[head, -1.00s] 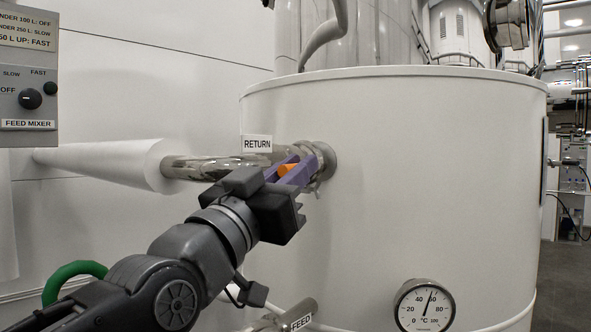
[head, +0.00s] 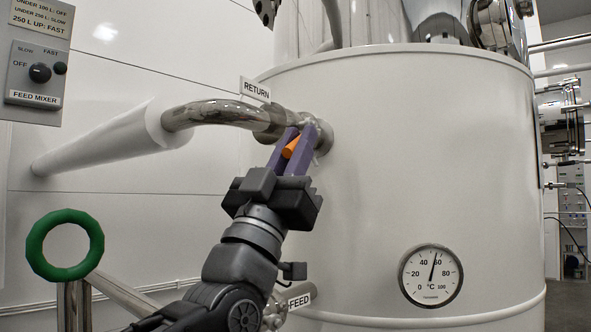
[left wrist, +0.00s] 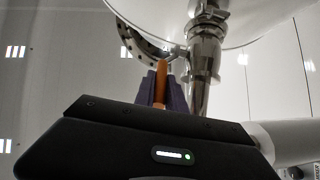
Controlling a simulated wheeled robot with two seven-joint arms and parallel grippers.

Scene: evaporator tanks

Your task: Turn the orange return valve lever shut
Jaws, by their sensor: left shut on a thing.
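The orange return valve lever (head: 291,147) sits at the tank end of the steel return pipe (head: 215,112), under the RETURN sign (head: 256,89). My left gripper (head: 298,138) reaches up to it from below, and its purple fingers are shut on the lever, one on each side. In the left wrist view the orange lever (left wrist: 160,92) stands between the purple fingers, close to the steel pipe fitting (left wrist: 203,60). The fingers and gripper body hide part of the lever and valve. My right gripper is not in view.
The white tank (head: 420,160) fills the right, with a temperature dial (head: 431,275) low on its wall. A green handwheel (head: 65,245) stands at lower left. The FEED pipe label (head: 300,300) is low beside my arm. A feed mixer switch box (head: 38,75) is on the left wall.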

